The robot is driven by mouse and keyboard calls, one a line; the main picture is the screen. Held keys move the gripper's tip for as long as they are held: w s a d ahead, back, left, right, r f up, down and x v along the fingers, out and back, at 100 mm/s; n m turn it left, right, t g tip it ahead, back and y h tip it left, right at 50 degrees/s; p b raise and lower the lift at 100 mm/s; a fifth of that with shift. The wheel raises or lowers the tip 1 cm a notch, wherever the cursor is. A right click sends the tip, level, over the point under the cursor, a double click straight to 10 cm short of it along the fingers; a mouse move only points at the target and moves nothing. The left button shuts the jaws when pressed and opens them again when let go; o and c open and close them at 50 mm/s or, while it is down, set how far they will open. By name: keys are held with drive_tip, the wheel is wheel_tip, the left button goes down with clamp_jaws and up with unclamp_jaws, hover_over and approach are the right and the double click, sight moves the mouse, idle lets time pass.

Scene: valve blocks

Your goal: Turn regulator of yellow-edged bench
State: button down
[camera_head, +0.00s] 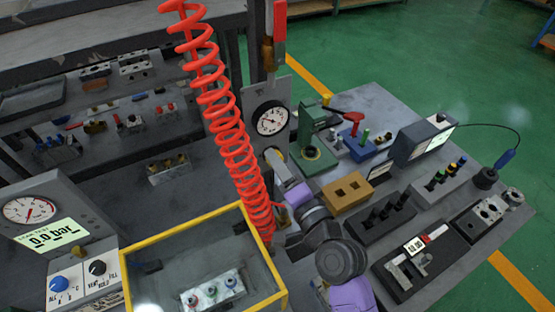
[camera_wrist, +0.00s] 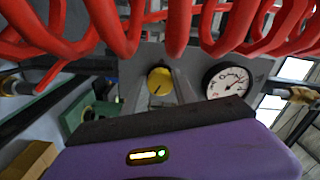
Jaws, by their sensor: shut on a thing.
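The regulator is a round yellow knob (camera_wrist: 160,80) with a dark mark on its face, set on a grey upright panel. In the head view its yellowish edge (camera_head: 269,151) shows below the white gauge (camera_head: 271,119), mostly hidden by my gripper. My gripper (camera_head: 277,160), with its purple body below, reaches up to the panel. In the wrist view its two grey fingers (camera_wrist: 160,88) stand on either side of the knob and are shut on it. The same gauge (camera_wrist: 228,82) is to the right of the knob there.
A red coiled hose (camera_head: 232,130) hangs close to the left of my gripper and crosses the top of the wrist view. A yellow-edged clear box (camera_head: 190,227) stands at lower left. A green press (camera_head: 312,145) and a wooden block (camera_head: 347,193) stand close on the right.

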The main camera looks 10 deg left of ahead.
drive_tip(key=shift+d+m+p, duration=0.1)
drive_tip(key=shift+m+p, duration=0.55)
drive_tip(key=shift+m, duration=1.15)
drive_tip(key=c, duration=1)
unclamp_jaws()
drive_tip(key=b+v, duration=0.1)
drive_tip(key=v, duration=0.6)
drive_tip(key=shift+s+d+b, duration=0.2)
drive_tip(key=shift+s+b, duration=0.1)
drive_tip(key=shift+s, duration=0.05)
